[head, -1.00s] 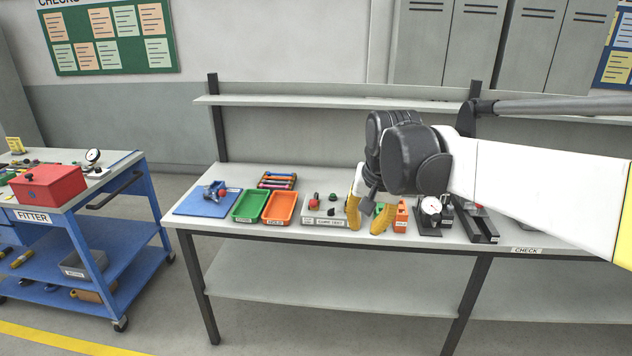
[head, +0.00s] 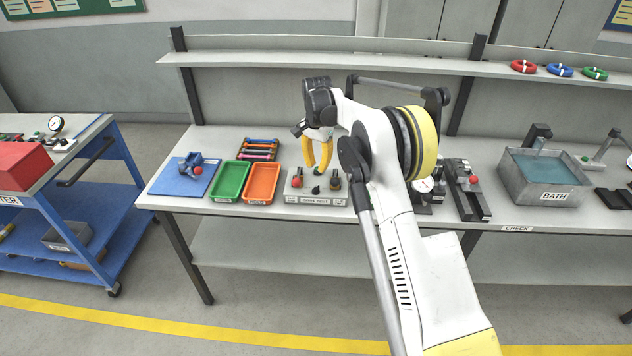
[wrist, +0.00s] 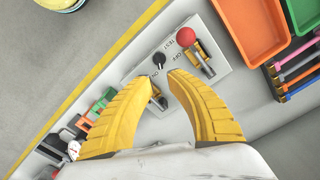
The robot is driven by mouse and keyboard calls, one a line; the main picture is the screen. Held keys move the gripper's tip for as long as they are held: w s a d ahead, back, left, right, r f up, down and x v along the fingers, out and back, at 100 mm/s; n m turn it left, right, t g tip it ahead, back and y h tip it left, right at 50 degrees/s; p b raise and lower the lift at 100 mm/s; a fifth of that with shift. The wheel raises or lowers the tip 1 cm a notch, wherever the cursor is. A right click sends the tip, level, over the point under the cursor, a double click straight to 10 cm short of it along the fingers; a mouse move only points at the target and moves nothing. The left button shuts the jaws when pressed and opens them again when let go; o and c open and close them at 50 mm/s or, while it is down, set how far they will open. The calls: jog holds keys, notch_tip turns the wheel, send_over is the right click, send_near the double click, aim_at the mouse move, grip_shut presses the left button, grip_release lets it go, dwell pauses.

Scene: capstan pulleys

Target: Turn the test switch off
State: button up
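The test switch is a small black knob (wrist: 159,61) on a grey panel box, with the words TEST and OFF printed beside it. I cannot make out which word its pointer faces. In the head view the black knob (head: 316,189) is at the middle of the box (head: 301,199) on the bench. My gripper (head: 319,172) points down over the box with its yellow fingers apart and nothing between them. In the wrist view the fingertips of my gripper (wrist: 163,78) are just short of the knob; I cannot tell whether they touch it.
A red-ball lever (wrist: 187,38) and a dark lever (head: 335,183) flank the knob. Green (head: 229,181) and orange (head: 263,183) trays stand left of the box. A dial gauge (head: 425,185) and a black fixture (head: 467,190) are to the right. A shelf (head: 400,60) runs behind.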

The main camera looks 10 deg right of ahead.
aim_at(317, 186)
notch_tip(317, 186, down, 9)
jog(key=shift+f+b, duration=0.1)
jog(key=shift+b, duration=0.65)
grip_shut()
